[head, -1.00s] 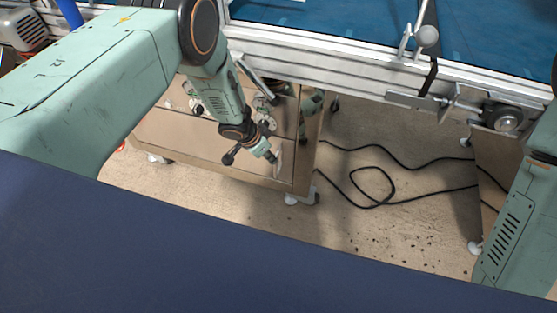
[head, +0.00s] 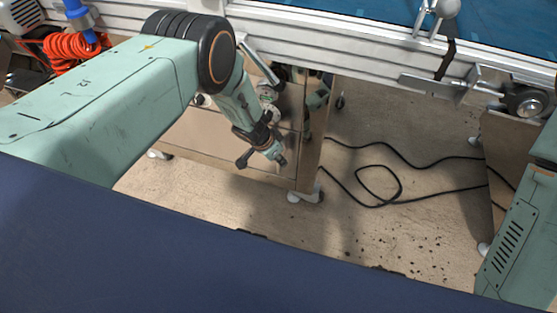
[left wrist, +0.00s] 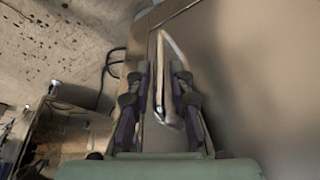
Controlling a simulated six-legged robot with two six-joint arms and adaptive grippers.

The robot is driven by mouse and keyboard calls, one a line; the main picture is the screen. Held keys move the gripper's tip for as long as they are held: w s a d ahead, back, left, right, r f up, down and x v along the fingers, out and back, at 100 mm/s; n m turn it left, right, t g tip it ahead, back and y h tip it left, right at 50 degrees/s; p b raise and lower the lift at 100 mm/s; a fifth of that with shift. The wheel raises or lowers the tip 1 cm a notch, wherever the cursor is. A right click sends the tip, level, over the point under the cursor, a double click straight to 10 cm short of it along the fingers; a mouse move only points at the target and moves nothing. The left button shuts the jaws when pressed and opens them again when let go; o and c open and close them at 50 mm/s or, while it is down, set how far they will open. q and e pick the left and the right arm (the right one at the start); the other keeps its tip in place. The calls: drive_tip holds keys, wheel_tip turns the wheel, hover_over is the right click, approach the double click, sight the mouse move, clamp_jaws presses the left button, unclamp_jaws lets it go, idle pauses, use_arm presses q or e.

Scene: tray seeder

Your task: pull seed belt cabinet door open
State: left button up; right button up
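The seed belt cabinet (head: 195,135) has a brown front and stands under the machine frame, left of centre in the head view. Its door (left wrist: 235,60) fills the right of the left wrist view and looks flush with the front. A pale bar handle (left wrist: 163,70) stands on the door. My left gripper (head: 264,160) is at the cabinet front near its right edge. In the left wrist view my left gripper (left wrist: 162,85) has its fingers apart, one on each side of the handle, with gaps visible. Contact cannot be told. My right gripper is out of view.
A silver machine frame (head: 350,62) runs above the cabinet. A black cable (head: 385,170) loops on the floor to the right. An orange hose (head: 68,52) hangs at the upper left. The floor (head: 370,230) in front of the cabinet is mostly clear.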

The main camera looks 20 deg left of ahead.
use_arm(q)
clamp_jaws()
idle(0.7)
